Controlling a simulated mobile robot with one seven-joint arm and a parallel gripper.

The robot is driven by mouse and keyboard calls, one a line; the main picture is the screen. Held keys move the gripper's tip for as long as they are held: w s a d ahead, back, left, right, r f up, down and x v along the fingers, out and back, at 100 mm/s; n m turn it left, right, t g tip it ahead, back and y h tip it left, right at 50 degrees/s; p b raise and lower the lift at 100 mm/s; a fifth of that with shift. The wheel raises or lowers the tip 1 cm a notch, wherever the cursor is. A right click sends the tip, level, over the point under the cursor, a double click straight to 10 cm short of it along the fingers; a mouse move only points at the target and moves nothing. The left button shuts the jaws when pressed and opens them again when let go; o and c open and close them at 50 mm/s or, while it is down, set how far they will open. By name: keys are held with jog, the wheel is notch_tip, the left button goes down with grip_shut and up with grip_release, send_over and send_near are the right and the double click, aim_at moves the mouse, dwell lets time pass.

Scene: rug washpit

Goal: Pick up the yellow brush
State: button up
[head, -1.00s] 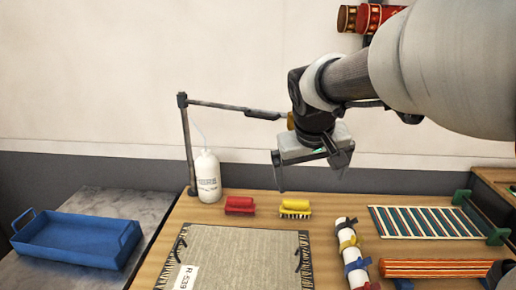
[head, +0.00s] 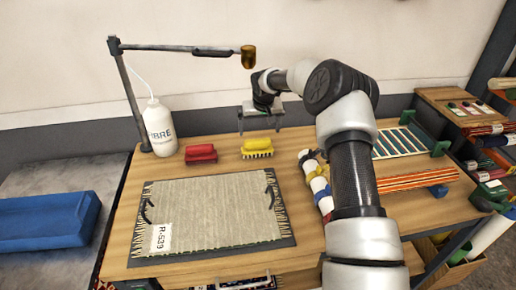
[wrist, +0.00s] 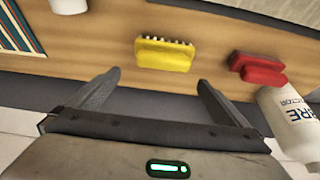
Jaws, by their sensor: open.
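The yellow brush (head: 257,147) lies on the wooden table behind the grey rug, with its bristles toward the rug. It also shows in the wrist view (wrist: 164,55), ahead of my fingertips and roughly centred between them. My gripper (head: 260,130) is open and empty, above and behind the brush in the head view. In the wrist view my gripper's two fingers (wrist: 158,80) are spread apart, with a gap between them and the brush. Nothing hides the brush in either view.
A red brush (head: 201,153) lies left of the yellow one. A white bottle (head: 159,127) and a lamp arm (head: 180,50) stand further left. The rug (head: 205,212) lies in front. A white roll with coloured ties (head: 315,176) and a striped weaving (head: 400,142) are right.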

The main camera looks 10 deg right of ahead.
aim_at(257, 140)
jog(key=x, duration=0.4)
jog(key=s+p+x, duration=0.1)
jog(key=x, duration=0.1)
jog(key=shift+a+f, duration=0.15)
jog(key=shift+a, duration=0.15)
jog(key=c, duration=1.4)
jog(key=shift+w, duration=0.1)
jog(key=shift+r, duration=0.7)
notch_tip(257, 140, up, 2)
jog(key=shift+r+b, duration=0.1)
jog(key=shift+b, duration=0.35)
jog(key=d+b, duration=0.2)
jog(key=d, duration=1.6)
